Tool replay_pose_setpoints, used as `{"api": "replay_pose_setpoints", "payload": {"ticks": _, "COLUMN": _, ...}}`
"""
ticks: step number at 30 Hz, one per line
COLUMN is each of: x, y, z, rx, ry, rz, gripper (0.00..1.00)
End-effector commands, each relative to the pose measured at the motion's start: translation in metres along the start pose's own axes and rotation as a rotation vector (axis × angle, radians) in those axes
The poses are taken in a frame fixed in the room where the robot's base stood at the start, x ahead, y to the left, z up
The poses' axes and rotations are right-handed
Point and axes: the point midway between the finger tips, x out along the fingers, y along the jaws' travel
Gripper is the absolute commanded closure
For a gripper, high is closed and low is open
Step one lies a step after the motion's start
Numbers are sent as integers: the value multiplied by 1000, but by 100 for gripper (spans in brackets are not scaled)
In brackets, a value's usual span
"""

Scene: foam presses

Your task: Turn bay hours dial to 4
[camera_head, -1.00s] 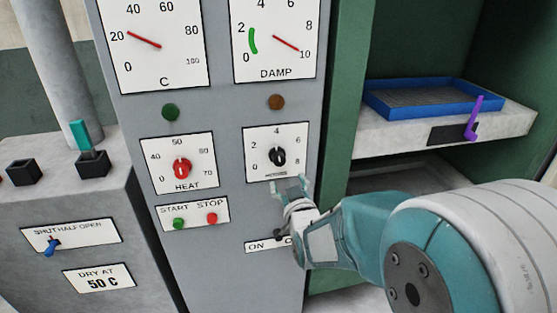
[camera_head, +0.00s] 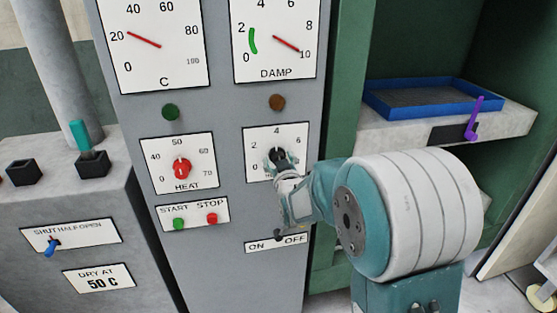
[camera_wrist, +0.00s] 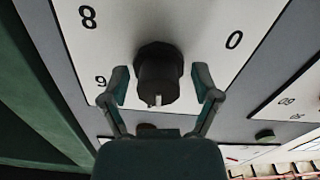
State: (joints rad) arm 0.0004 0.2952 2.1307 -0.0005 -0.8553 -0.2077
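The bay hours dial is a black knob (camera_head: 279,156) on a white plate (camera_head: 298,133) marked 0, 2, 4, 6 and 8, on the grey panel. My gripper (camera_wrist: 160,84) is at the knob in the head view. In the wrist view the knob (camera_wrist: 157,72) stands between my two open fingers, with a visible gap on each side. A pale mark shows on the knob's lower end in that view, where the 8 is upper left and the 0 right. My gripper hides the plate's lower part in the head view; the knob's exact reading is unclear.
A red HEAT knob (camera_head: 181,168) is left of the dial, with green START (camera_head: 179,224) and red STOP (camera_head: 212,218) buttons below. An ON/OFF plate (camera_head: 262,245) lies under my gripper. A blue tray (camera_head: 385,108) sits on the shelf to the right.

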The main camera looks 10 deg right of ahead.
Motion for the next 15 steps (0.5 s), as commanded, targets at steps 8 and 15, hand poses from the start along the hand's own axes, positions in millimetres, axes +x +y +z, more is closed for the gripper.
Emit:
{"api": "replay_pose_setpoints", "payload": {"ticks": 8, "x": 0, "y": 0, "z": 0, "rx": 0, "ry": 0, "rz": -1, "gripper": 99}}
{"api": "replay_pose_setpoints", "payload": {"ticks": 15, "x": 0, "y": 0, "z": 0, "rx": 91, "ry": 0, "rz": -1, "gripper": 99}}
